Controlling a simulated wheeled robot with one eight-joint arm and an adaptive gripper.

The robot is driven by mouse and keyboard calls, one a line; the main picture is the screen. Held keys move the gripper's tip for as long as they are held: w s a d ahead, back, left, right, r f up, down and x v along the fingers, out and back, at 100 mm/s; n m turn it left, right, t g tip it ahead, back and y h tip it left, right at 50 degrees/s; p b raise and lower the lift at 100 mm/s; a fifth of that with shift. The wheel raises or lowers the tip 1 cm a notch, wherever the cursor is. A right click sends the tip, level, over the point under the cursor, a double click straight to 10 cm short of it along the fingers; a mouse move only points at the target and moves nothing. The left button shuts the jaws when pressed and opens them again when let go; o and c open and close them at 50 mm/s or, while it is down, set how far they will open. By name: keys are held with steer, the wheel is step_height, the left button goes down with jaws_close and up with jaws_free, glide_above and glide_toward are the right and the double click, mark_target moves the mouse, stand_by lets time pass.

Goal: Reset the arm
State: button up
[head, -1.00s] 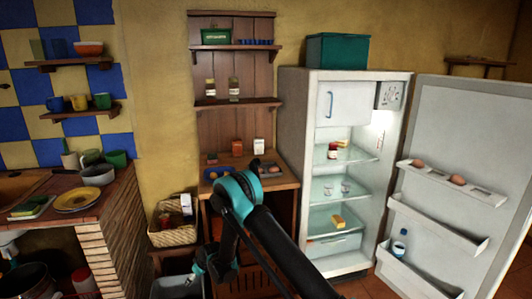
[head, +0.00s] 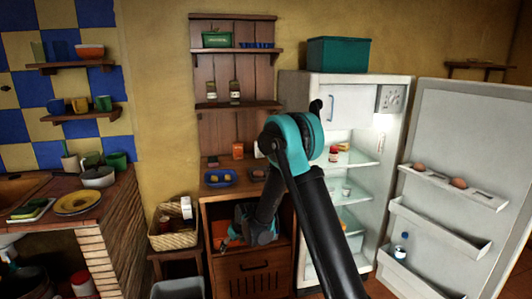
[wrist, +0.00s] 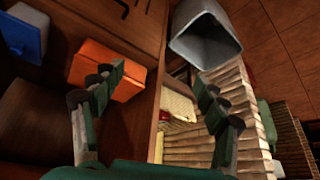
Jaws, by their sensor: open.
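My gripper (head: 228,245) hangs low in front of the open compartment of the wooden cabinet (head: 250,272), left of the fridge. My black and teal arm bends above it and partly hides the fridge and the cabinet. In the wrist view my gripper (wrist: 158,80) has its two green fingers spread apart with nothing between them. An orange box (wrist: 98,68) shows behind the left finger; I cannot tell whether they touch.
The fridge (head: 340,88) stands open, its door (head: 440,140) swung right. A wicker basket (head: 172,238) and a grey bin (head: 178,289) are left of the cabinet.

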steer(key=s+d+r+m+h, duration=0.1)
steer(key=s+d+r, duration=0.3)
steer(key=d, duration=0.3)
steer(key=s+d+r+m, duration=0.2)
steer(key=s+d+r, duration=0.15)
steer(key=d, duration=0.25)
steer(key=s+d+r+m+h, duration=0.1)
steer(key=s+d+r, duration=0.2)
steer(key=d+r, duration=0.3)
steer(key=s+d+m, duration=0.2)
steer(key=s+d, duration=0.5)
steer(key=s, duration=0.3)
steer(key=s+d+m+h, duration=0.1)
steer(key=s+d+m, duration=0.1)
steer(key=s+d, duration=0.5)
steer(key=s, duration=0.3)
steer(key=shift+f+h, duration=0.3)
